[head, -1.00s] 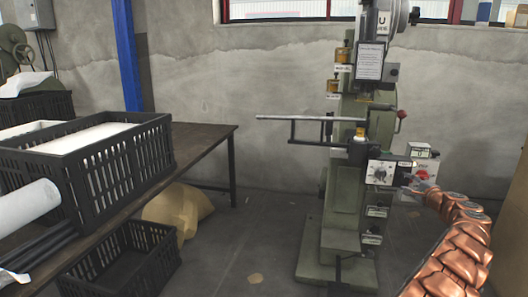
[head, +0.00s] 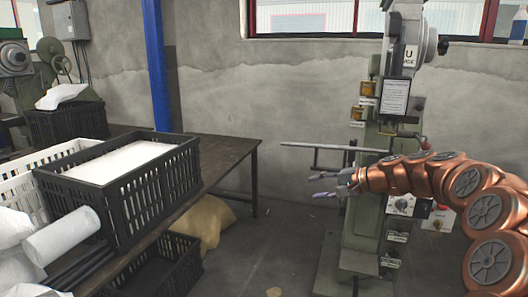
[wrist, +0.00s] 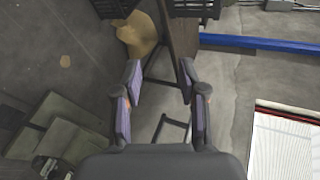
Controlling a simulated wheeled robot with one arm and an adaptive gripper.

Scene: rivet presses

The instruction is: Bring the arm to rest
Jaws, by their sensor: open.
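My gripper (head: 322,184) is at the end of my copper-coloured arm, which reaches in from the right in the head view. It is in front of the green rivet press (head: 362,225) and hides part of it. The jaws are spread with nothing between them. In the wrist view my gripper (wrist: 160,95) also shows two separated dark fingers, with the floor and a table edge beyond them.
A dark table (head: 225,160) on the left bears a black crate (head: 150,208) with a white lining. Another black crate (head: 178,270) and a tan sack (head: 208,222) are on the floor. A blue post (head: 156,65) stands against the wall.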

